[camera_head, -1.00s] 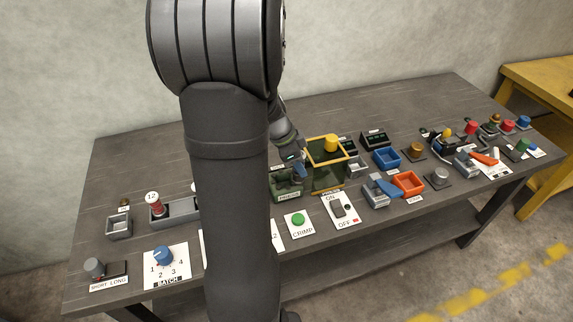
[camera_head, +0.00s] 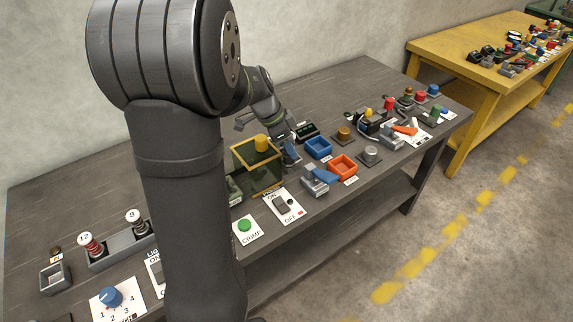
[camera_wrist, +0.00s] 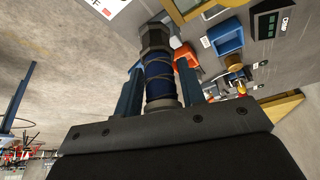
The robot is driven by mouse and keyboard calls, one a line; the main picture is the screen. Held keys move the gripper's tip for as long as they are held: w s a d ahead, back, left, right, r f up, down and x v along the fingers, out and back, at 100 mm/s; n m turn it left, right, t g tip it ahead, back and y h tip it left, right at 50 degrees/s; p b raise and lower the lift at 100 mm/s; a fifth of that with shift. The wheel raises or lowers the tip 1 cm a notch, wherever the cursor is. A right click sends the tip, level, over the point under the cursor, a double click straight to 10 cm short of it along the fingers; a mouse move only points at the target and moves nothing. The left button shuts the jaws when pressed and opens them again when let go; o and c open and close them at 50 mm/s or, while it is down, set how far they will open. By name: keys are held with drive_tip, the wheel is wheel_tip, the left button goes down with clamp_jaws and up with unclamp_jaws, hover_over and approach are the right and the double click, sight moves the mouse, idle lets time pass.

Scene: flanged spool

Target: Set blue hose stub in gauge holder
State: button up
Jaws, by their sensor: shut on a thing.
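A blue hose stub (camera_wrist: 159,72) with dark windings and grey metal ends fills the middle of the wrist view. My gripper (camera_wrist: 160,88) is shut on it, with one blue finger on each side. In the head view my gripper (camera_head: 289,153) is over the table, just right of the yellow-framed press box, and the stub cannot be made out there. A black box with a green display (camera_head: 306,131) stands close behind and right of the gripper; it also shows in the wrist view (camera_wrist: 276,26). I cannot clearly pick out the gauge holder; the gripper covers that area.
The yellow-framed box (camera_head: 258,175) stands left of my gripper. A blue bin (camera_head: 318,148), an orange bin (camera_head: 343,167) and a grey clamp with a blue handle (camera_head: 318,180) lie to the right. A switch panel (camera_head: 283,206) and a green button (camera_head: 245,226) are in front.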

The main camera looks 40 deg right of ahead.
drive_tip(key=s+d+m, duration=0.2)
drive_tip(key=d, duration=0.7)
drive_tip(key=shift+g, duration=0.3)
drive_tip(key=shift+w+a+f, duration=0.35)
drive_tip(key=shift+w+f, duration=1.45)
drive_tip(key=shift+f, duration=0.05)
drive_tip(key=shift+w+a+f, duration=0.3)
drive_tip(key=shift+w+f, duration=1.5)
drive_tip(key=shift+w, duration=0.05)
drive_tip(key=shift+w+a+f, duration=0.35)
drive_tip(key=shift+w+f, duration=1.45)
drive_tip(key=shift+f, duration=0.05)
drive_tip(key=shift+f, duration=0.1)
drive_tip(key=shift+f, duration=0.25)
drive_tip(key=o, duration=1.2)
drive_tip(key=shift+c, duration=0.2)
drive_tip(key=v, duration=1.2)
drive_tip(key=shift+r, duration=0.4)
